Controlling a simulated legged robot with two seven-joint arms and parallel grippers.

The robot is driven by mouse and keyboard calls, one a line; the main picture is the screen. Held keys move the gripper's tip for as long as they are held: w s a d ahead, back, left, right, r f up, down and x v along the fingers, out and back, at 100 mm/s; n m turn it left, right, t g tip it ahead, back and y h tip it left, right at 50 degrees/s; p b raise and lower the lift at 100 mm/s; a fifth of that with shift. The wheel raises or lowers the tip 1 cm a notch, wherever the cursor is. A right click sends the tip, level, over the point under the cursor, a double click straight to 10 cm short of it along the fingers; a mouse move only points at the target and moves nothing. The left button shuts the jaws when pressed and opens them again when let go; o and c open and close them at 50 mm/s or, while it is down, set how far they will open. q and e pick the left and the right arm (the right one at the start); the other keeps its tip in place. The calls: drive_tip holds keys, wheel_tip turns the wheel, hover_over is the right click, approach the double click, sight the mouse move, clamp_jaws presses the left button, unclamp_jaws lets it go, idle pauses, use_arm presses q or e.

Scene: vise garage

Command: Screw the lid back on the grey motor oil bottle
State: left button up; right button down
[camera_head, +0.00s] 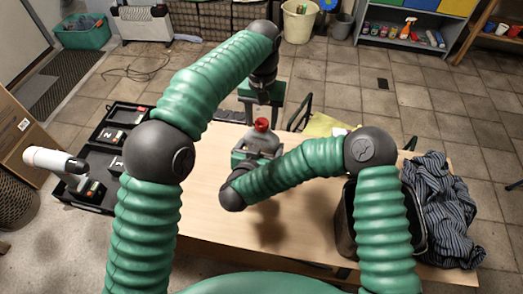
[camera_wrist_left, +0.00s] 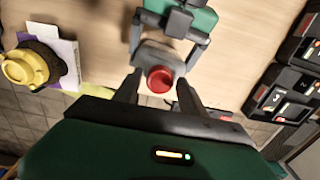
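The grey motor oil bottle (camera_head: 262,140) stands upright on the wooden table, and its body also shows in the left wrist view (camera_wrist_left: 151,56). The red lid (camera_head: 262,124) is at the top of the bottle; in the left wrist view (camera_wrist_left: 160,79) it lies over the neck. I cannot tell how tightly it sits. My left gripper (camera_head: 262,104) is above and behind the bottle, its two fingers apart on either side of the lid, not visibly touching it. My right gripper (camera_wrist_left: 169,44) has its fingers against both sides of the bottle body; my forearm partly hides it in the head view.
A black bin (camera_head: 345,222) and a striped cloth (camera_head: 440,210) are at the right. A yellow and black object (camera_wrist_left: 27,66) sits near papers. The front tabletop is clear.

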use_arm(q)
drive_tip(key=shift+o, duration=0.8)
wheel_tip(320, 180, up, 7)
drive_tip(key=shift+r, duration=0.2)
use_arm(e)
unclamp_jaws()
